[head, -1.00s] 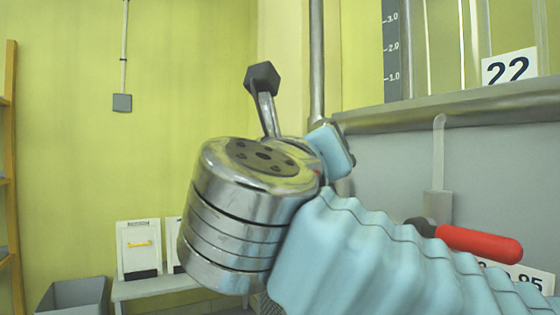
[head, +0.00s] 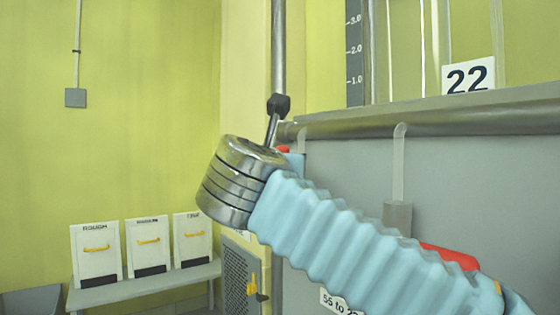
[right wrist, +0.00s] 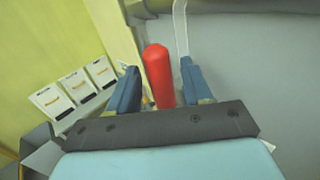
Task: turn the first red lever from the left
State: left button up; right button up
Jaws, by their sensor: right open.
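The first red lever shows in the right wrist view as a red handle (right wrist: 158,80) between the two blue fingers of my right gripper (right wrist: 159,68). The gripper is open, with a visible gap on each side of the handle. In the head view only a small red bit of this lever (head: 283,149) shows behind my right wrist, and the fingers are mostly hidden there. A second red lever (head: 450,257) lies to the right, partly covered by my right arm. My left gripper is not in view.
A grey panel (head: 345,170) with a metal rail (head: 440,122) and a sign "22" (head: 468,76) stands at the right. A vertical pipe (head: 278,50) rises behind my wrist.

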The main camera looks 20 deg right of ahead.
jog(key=shift+w+d, duration=0.3)
jog(key=shift+w, duration=0.15)
grip_shut()
